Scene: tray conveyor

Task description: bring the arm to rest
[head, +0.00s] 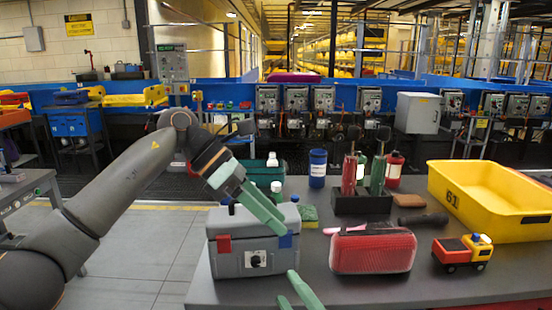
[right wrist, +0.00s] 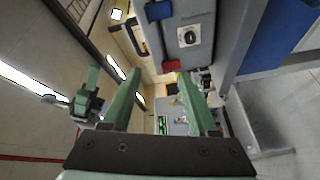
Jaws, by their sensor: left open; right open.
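My left gripper (head: 266,212) reaches in from the left in the head view. Its green fingers point down and to the right, over the top of a grey toolbox (head: 228,262); I cannot tell whether they touch it. It is open with nothing seen between its fingers. My right gripper (head: 289,286) shows only its green fingertips at the bottom edge of the head view, in front of the toolbox. In the right wrist view its two fingers (right wrist: 158,88) stand wide apart with nothing held, and the toolbox (right wrist: 188,58) is beyond them.
On the dark table (head: 385,291) are a red case (head: 372,252), a toy truck (head: 463,252), a yellow bin (head: 490,205), a black tool holder (head: 362,203) and a blue can (head: 317,168). The floor (head: 150,255) left of the table is clear.

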